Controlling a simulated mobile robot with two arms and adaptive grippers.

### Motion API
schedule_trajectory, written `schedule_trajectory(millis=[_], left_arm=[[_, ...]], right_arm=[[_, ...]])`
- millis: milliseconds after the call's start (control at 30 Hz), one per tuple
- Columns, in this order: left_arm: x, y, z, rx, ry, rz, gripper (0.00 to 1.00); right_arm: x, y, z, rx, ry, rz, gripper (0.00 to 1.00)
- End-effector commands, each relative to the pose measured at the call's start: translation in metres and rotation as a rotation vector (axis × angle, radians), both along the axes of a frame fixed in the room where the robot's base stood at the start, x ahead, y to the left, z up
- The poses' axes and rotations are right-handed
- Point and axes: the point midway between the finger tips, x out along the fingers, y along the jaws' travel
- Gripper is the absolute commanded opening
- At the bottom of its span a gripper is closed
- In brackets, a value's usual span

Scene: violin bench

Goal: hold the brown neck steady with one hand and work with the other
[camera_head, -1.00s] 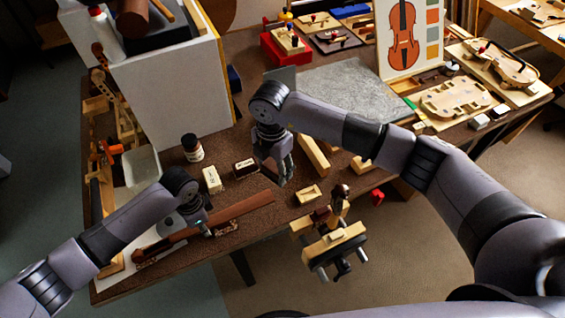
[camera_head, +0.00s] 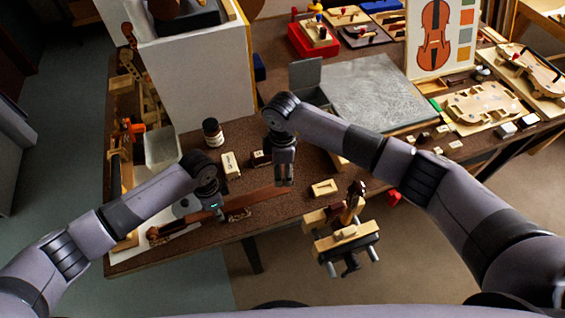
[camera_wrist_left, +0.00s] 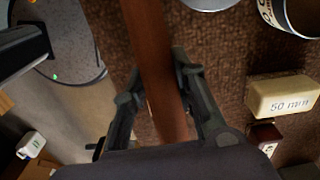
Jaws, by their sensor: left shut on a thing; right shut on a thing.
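The brown neck (camera_head: 250,203) lies along the front of the bench, its scroll end (camera_head: 156,232) at left. My left gripper (camera_head: 217,213) is shut around its middle; in the left wrist view its two fingers (camera_wrist_left: 165,105) stand either side of the neck (camera_wrist_left: 153,60). My right gripper (camera_head: 285,182) is shut, pointing down, right at the neck's right end. What it holds is small and hidden by the fingers; I cannot tell whether it touches the neck.
Behind the neck stand a 50 mm block (camera_head: 231,165), a dark block (camera_head: 260,158) and a dark jar (camera_head: 212,132). A pale wooden block (camera_head: 325,188) lies right of my right gripper. A clamp-like vise (camera_head: 345,240) sticks out at the front edge.

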Motion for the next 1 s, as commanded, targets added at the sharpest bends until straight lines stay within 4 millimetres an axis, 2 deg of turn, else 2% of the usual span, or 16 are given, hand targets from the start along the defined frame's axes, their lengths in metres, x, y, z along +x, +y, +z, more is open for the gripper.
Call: schedule_trajectory(millis=[500, 1000], left_arm=[[0.000, 0.000, 0.000, -0.001, -0.001, 0.000, 0.00], [0.001, -0.001, 0.001, -0.003, -0.002, 0.000, 0.00]], right_arm=[[-0.001, 0.001, -0.051, 0.000, 0.003, 0.000, 0.31], [-0.015, 0.046, -0.052, 0.002, 0.002, 0.003, 0.31]])
